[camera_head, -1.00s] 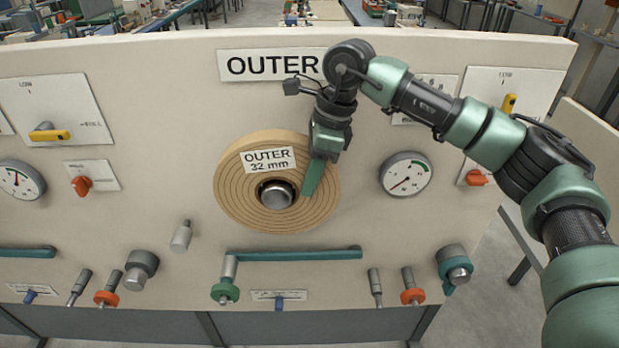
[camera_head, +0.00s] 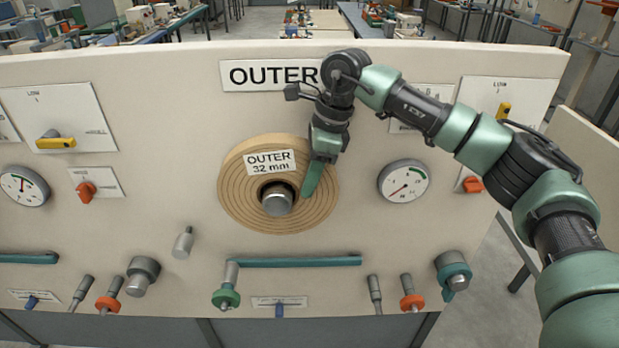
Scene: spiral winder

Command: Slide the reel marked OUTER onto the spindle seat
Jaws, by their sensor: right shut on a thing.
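The tan spiral reel (camera_head: 240,195) carries a white label reading OUTER 32 mm. It is at the panel's middle, under the OUTER sign (camera_head: 268,75). The metal spindle seat (camera_head: 277,201) shows inside the reel's dark central hole, so the reel is around its end. How far the reel sits from the panel I cannot tell. My right gripper (camera_head: 313,180) is shut on the reel's right side, with a green finger across its front face between hole and rim. The other finger is hidden. My left gripper is not in view.
The cream panel (camera_head: 130,215) has a gauge (camera_head: 404,181) right of the reel and another gauge (camera_head: 24,186) at far left. A teal bar (camera_head: 300,262) and several knobs and pegs stick out below. A small grey peg (camera_head: 183,243) is at lower left of the reel.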

